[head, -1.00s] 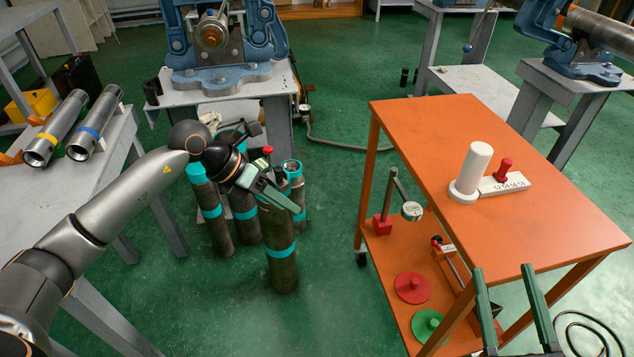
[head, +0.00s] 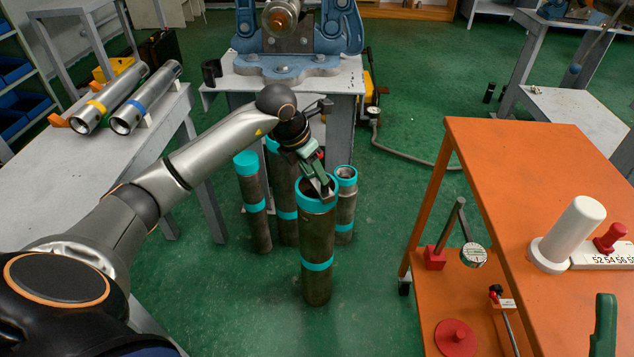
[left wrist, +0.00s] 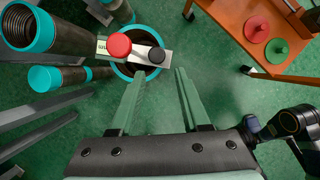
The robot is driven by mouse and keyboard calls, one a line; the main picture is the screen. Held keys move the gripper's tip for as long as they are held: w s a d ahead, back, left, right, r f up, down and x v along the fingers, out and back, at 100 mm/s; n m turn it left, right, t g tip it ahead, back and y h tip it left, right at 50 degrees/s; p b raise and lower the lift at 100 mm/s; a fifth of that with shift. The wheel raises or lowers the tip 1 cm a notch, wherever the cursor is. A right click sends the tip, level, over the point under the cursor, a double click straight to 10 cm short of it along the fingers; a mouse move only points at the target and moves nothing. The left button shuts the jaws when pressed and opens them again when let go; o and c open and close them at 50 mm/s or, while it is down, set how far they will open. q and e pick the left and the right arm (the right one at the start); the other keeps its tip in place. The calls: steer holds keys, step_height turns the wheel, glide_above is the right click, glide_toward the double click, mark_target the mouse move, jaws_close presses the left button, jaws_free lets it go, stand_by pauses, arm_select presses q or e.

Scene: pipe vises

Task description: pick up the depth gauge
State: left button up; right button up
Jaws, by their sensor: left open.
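What I take for the depth gauge, a pale bar with a red knob and a black knob (left wrist: 152,58), shows in the left wrist view over the mouth of a cyan-rimmed pipe (head: 318,240). I cannot tell whether it touches the rim. In the head view my left arm mostly hides it. My left gripper (head: 325,188) is at that pipe's mouth, fingers pointing down. In the left wrist view its green fingers (left wrist: 160,72) are apart and empty, with their tips just short of the bar. One finger of my right gripper (head: 603,325) shows at the lower right edge.
Other cyan-banded pipes (head: 254,200) stand close behind and beside. An orange cart (head: 530,170) at right carries a white cylinder (head: 570,232); its lower shelf holds a dial instrument (head: 473,255) and a red disc (head: 456,338). A grey table (head: 160,130) with two pipes stands left.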

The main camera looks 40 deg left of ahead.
arm_select(q)
steer(key=b+x, duration=0.1)
steer(key=x, duration=0.1)
steer(key=b+x, duration=0.1)
steer(key=x, duration=0.2)
steer(key=shift+w+f, duration=0.2)
steer(key=shift+w, duration=0.3)
jaws_close()
steer(key=shift+a+r, duration=0.1)
stand_by(0.9)
